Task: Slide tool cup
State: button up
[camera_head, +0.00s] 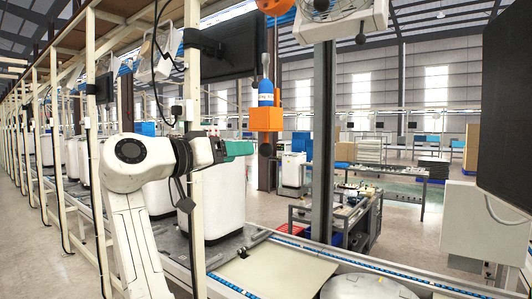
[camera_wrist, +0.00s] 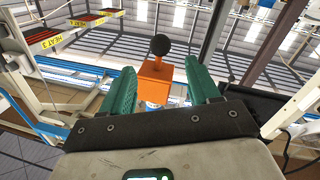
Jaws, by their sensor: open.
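An orange box-shaped piece (camera_head: 267,118), which looks like the tool cup, hangs in the air right of my arm in the head view. A blue cylinder (camera_head: 266,93) rises from its top, and a dark ball (camera_head: 265,149) is below it. My gripper (camera_head: 246,148) has green fingers and points right, just left of the ball and lower than the orange piece. In the wrist view the orange piece (camera_wrist: 155,80) and ball (camera_wrist: 160,46) appear between the spread fingers of my gripper (camera_wrist: 158,66). I see no grip on them; exact depth is unclear.
A dark upright post (camera_head: 323,140) stands right of the orange piece. Cream frame posts (camera_head: 192,120) and white bins (camera_head: 212,200) are behind my arm. A conveyor line with a flat beige plate (camera_head: 275,267) runs below. A dark screen (camera_head: 507,110) is at far right.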

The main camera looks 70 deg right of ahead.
aim_at(260, 152)
jog(key=p+x, duration=0.2)
jog(key=x, duration=0.8)
jog(key=shift+f+p, duration=0.1)
jog(key=shift+p, duration=0.2)
grip_shut()
